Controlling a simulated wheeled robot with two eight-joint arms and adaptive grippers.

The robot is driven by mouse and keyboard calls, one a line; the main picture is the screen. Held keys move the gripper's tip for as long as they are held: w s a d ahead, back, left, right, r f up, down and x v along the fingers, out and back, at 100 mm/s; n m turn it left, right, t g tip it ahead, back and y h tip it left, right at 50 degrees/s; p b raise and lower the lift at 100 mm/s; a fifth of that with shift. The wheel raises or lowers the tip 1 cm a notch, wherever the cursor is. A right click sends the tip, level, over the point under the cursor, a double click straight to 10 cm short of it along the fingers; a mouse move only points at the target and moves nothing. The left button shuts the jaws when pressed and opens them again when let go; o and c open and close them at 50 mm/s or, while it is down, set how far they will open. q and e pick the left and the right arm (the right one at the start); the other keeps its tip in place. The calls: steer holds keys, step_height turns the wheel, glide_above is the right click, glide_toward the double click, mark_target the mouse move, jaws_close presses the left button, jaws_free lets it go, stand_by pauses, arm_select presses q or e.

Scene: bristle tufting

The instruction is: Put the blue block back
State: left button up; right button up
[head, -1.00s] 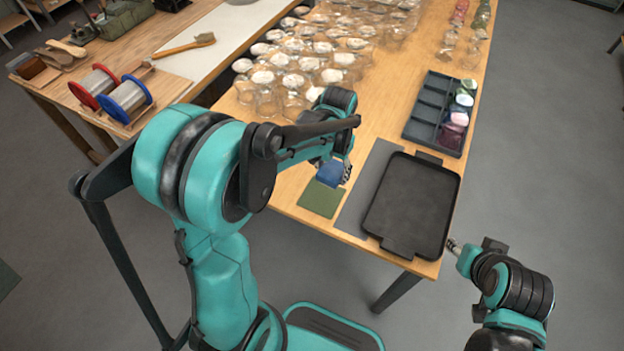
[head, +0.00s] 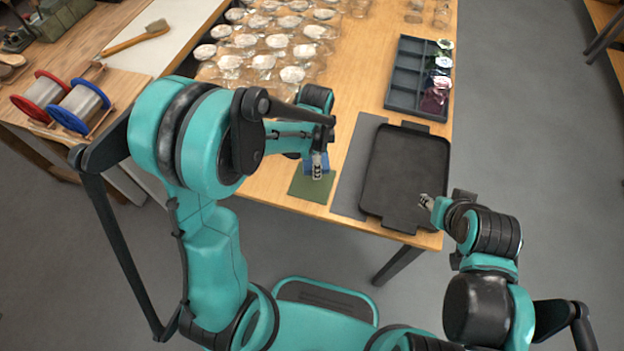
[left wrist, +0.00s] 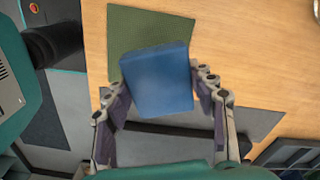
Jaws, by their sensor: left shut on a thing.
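The blue block (left wrist: 157,80) is between the two fingers of my left gripper (left wrist: 160,100) in the left wrist view. The gripper is shut on it. A green square mat (left wrist: 135,28) lies on the wooden table beside and partly under the block in that view. In the head view the block (head: 318,158) is partly hidden by my left gripper (head: 317,172), and it overlaps the far part of the green mat (head: 310,189). I cannot tell whether the block touches the mat. My right gripper (head: 424,202) is at the table's front right corner, by the black tray; its opening is unclear.
A black tray (head: 408,170) and a grey mat (head: 355,165) lie right of the green mat. A dark compartment box (head: 405,75) with coloured items stands behind. Many glass jars (head: 265,60) fill the table's back left. Wire spools (head: 75,105) stand on the left bench.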

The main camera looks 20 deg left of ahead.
mark_target(312, 182)
arm_select(q)
steer(key=shift+s+a+f+b, duration=0.1)
steer(key=shift+s+f+b, duration=0.05)
steer(key=shift+s+f, duration=0.35)
steer(key=shift+s+a+f+b, duration=0.15)
steer(key=shift+s+f, duration=0.15)
steer(key=shift+s, duration=0.3)
step_height(312, 182, down, 4)
steer(key=shift+b, duration=0.95)
steer(key=shift+r, duration=0.1)
steer(key=shift+f, duration=0.2)
steer(key=o, duration=1.1)
steer(key=shift+r, duration=0.1)
